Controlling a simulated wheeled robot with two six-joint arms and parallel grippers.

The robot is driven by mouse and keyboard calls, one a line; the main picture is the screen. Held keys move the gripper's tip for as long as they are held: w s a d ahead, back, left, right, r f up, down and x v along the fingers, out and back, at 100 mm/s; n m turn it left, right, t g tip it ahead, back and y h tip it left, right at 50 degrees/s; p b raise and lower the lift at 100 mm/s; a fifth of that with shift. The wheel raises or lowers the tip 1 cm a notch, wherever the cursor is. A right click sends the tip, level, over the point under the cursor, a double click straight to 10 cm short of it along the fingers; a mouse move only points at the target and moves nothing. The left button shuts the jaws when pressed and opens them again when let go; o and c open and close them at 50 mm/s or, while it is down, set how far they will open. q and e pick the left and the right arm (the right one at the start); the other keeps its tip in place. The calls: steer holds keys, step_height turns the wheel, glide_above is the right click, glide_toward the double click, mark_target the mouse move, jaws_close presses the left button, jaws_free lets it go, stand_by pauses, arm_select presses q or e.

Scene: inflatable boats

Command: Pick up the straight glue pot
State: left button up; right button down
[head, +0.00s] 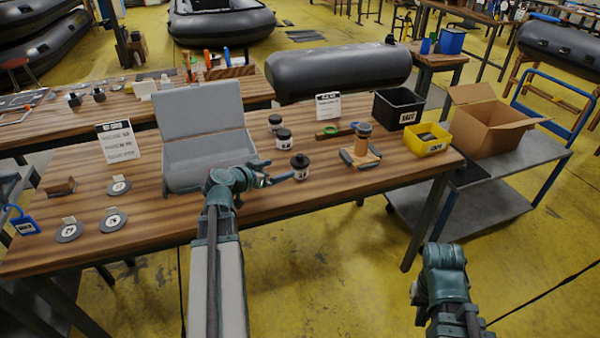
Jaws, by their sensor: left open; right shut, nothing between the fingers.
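Three small glue pots with dark lids and pale labels stand upright on the wooden workbench (345,205): a back pot (275,123), a middle pot (284,139) and a front pot (300,168). They look much alike, and I cannot tell which is the straight one. My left gripper (280,171) is open and points right, just left of the front pot. I cannot tell whether a fingertip touches that pot. My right arm shows at the lower right, off the bench; its fingers are not visible.
An open grey case (205,110) stands left of the pots. Right of them are a wooden stand with a roller (362,145), a black bin (398,106) and a yellow bin (427,139). Grey discs (113,219) lie at left. The bench front between pots and stand is clear.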

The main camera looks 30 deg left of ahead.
mark_target(297, 163)
arm_select(q)
steer(key=b+x, duration=0.2)
steer(key=x, duration=0.4)
steer(key=shift+w+f, duration=0.15)
steer(key=shift+b+x, duration=0.95)
steer(key=shift+x, duration=2.1)
steer(key=shift+d+r, duration=0.2)
steer(key=shift+r, duration=0.05)
arm_select(e)
step_height(297, 163, down, 4)
steer(key=shift+f, duration=0.2)
arm_select(q)
steer(key=c, duration=1.3)
steer(key=shift+r, duration=0.1)
arm_select(e)
steer(key=shift+r, duration=0.1)
